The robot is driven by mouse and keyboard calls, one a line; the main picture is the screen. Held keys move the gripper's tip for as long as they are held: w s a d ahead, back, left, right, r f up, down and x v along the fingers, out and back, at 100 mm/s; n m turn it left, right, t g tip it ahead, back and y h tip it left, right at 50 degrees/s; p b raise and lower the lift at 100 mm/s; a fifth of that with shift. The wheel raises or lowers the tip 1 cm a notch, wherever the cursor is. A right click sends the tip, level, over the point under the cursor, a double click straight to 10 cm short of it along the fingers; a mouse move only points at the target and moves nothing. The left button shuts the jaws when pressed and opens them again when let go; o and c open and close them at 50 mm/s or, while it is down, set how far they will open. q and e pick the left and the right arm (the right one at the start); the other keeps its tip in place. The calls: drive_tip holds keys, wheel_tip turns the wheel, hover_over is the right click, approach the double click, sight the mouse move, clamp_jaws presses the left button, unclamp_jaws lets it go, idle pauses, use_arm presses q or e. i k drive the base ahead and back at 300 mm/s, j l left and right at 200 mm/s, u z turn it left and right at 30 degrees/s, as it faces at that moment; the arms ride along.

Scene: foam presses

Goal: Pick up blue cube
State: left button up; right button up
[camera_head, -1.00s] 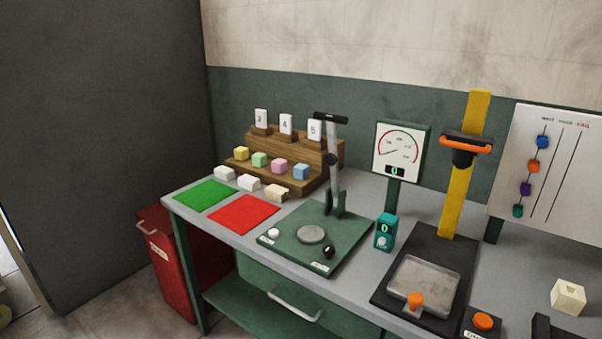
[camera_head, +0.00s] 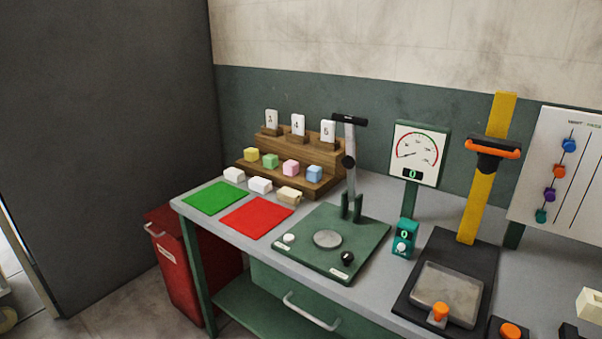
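A cream block (camera_head: 289,195) lies on the bench in front of the rack, near the blue cube. Neither of my grippers shows in the head view.
The grey bench holds a green mat (camera_head: 213,198), a red mat (camera_head: 256,217), a green press with a lever (camera_head: 327,239), a dial gauge (camera_head: 417,150) and a black press with a yellow column (camera_head: 478,215). A red bin (camera_head: 182,265) stands at the bench's left end.

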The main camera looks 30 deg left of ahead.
sight(314, 173)
drive_tip(key=j+u, duration=0.1)
drive_tip(key=j, duration=0.35)
drive_tip(key=i+j+u, duration=0.15)
drive_tip(key=j, duration=0.35)
drive_tip(key=j+u, duration=0.1)
drive_tip(key=j, duration=0.35)
drive_tip(key=i+j+u, duration=0.15)
drive_tip(key=j, duration=0.3)
